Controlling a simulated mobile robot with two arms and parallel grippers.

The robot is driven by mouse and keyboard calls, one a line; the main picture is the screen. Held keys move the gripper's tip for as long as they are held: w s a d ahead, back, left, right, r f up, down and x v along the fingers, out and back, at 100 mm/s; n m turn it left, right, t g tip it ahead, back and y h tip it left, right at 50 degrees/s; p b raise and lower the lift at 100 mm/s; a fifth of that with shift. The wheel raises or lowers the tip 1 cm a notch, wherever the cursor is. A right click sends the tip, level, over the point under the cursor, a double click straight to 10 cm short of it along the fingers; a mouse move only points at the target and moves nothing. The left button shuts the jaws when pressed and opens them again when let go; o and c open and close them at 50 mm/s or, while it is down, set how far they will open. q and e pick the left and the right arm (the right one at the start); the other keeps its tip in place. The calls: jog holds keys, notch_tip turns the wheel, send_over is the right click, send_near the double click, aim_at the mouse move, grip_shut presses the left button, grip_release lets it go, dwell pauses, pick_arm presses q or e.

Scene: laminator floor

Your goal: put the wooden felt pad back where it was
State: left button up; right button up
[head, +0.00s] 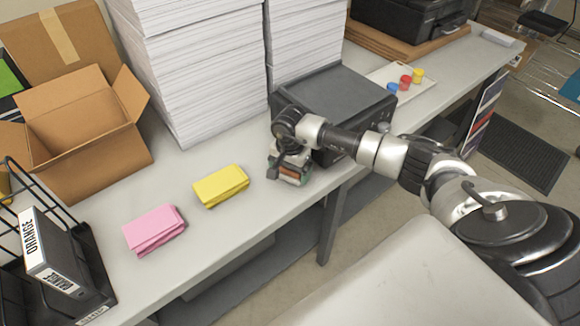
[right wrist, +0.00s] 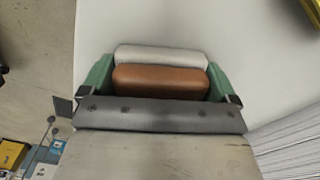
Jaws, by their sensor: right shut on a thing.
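The wooden felt pad (right wrist: 160,80) shows in the right wrist view as a brown block with a pale grey layer along one side. My right gripper (right wrist: 157,76) has green fingers at both ends of the pad and is shut on it. In the head view the right gripper (head: 289,174) is low over the front edge of the table, just left of the dark grey box-shaped machine (head: 335,95). Only a small brown bit of the pad shows there. I cannot tell whether the pad touches the table. My left gripper is not in view.
A yellow pad stack (head: 221,186) and a pink one (head: 154,230) lie left of the gripper on the pale table (head: 205,245). Tall paper stacks (head: 190,60) stand behind. An open cardboard box (head: 80,130) and a black file rack (head: 95,265) are at the left.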

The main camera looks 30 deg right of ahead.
jog(key=shift+f, duration=0.1)
jog(key=o, duration=0.6)
jog(key=shift+r, duration=0.45)
notch_tip(320, 180, up, 10)
jog(key=b, duration=0.3)
jog(key=shift+r+b, duration=0.25)
jog(key=shift+b, duration=0.05)
jog(key=shift+r, duration=0.45)
